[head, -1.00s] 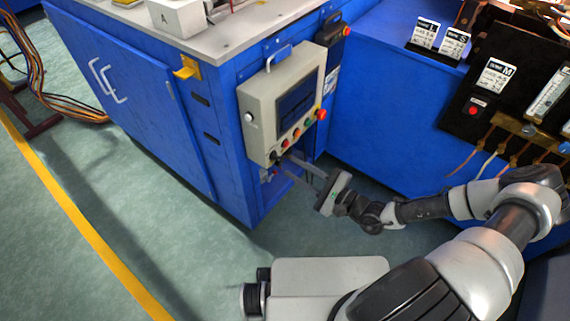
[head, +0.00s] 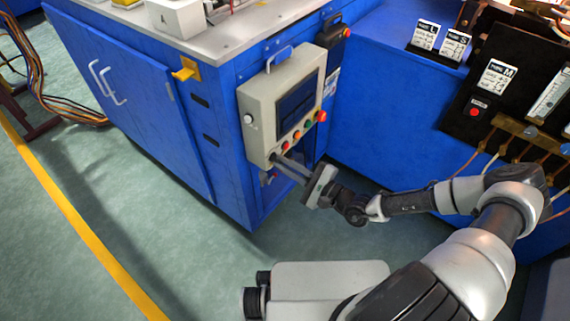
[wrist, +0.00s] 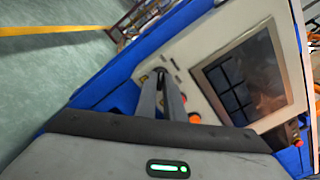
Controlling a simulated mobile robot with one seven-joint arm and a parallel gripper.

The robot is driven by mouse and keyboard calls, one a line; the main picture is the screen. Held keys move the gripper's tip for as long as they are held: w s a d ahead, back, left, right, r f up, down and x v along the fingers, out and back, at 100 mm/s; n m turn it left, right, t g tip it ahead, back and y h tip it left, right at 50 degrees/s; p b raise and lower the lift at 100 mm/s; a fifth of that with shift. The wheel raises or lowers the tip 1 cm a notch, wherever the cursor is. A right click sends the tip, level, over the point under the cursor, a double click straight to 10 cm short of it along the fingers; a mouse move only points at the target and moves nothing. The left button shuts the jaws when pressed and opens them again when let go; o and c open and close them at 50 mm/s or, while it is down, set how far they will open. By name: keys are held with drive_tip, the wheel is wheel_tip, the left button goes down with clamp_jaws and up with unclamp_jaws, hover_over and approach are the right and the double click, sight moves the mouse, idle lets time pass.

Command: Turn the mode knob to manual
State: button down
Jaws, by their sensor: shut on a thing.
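The grey control box (head: 254,105) is mounted on the side of the blue cabinet, with a dark screen (head: 297,100) and a row of coloured buttons (head: 297,134) beneath it. My gripper (head: 275,159) reaches from the right to the lower left end of this row. Its long fingers are shut on the dark mode knob, which they mostly hide. In the wrist view the fingertips (wrist: 161,75) meet at the panel face beside an orange button (wrist: 195,118). The knob's setting and its labels cannot be read.
A red button (head: 321,115) sticks out at the panel's right edge. A white knob (head: 249,119) is on its left side. The floor (head: 180,235) in front is clear.

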drive_tip(key=shift+r+m+p, duration=0.1)
drive_tip(key=shift+m+p, duration=0.2)
drive_tip(key=shift+p, duration=0.1)
drive_tip(key=m+p, duration=0.4)
drive_tip(key=m, duration=0.4)
idle(0.5)
drive_tip(key=c, duration=1.9)
unclamp_jaws()
drive_tip(key=shift+o, duration=0.2)
drive_tip(key=shift+d, duration=0.1)
